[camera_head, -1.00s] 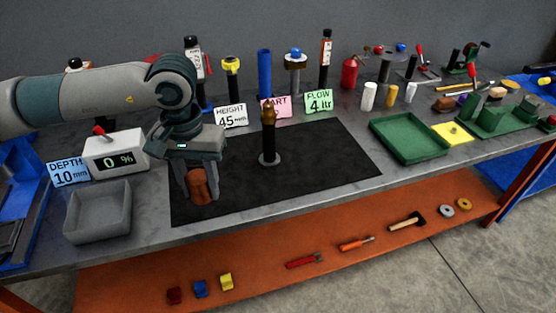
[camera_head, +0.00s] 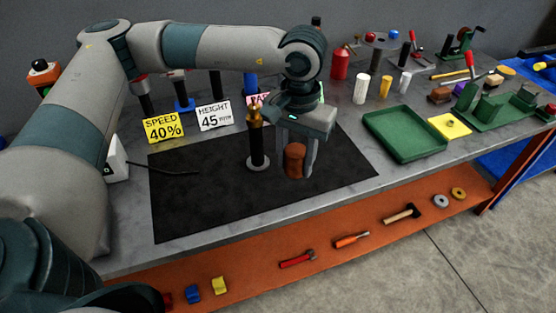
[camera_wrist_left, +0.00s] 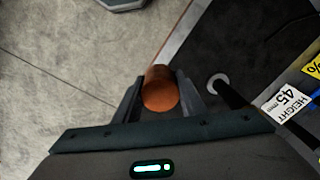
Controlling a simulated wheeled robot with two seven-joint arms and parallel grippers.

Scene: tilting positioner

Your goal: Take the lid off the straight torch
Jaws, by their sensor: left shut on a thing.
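A straight black torch (camera_head: 257,143) with a brass tip stands upright on a round grey foot on the black mat. My left gripper (camera_head: 296,166) is shut on a copper-brown cylinder (camera_head: 294,157), which may be the lid. It holds the cylinder between its two fingers, to the right of the torch and apart from it in the picture. In the left wrist view the brown cylinder (camera_wrist_left: 160,90) sits between the fingertips. The torch shows only in part there, to the right of the fingers. My right gripper is not in view.
The black mat (camera_head: 200,210) is mostly clear. A green tray (camera_head: 405,137) and a yellow pad (camera_head: 449,127) lie to its right. SPEED (camera_head: 163,128) and HEIGHT (camera_head: 214,116) cards stand behind it. An orange shelf (camera_head: 330,256) with tools runs below the front edge.

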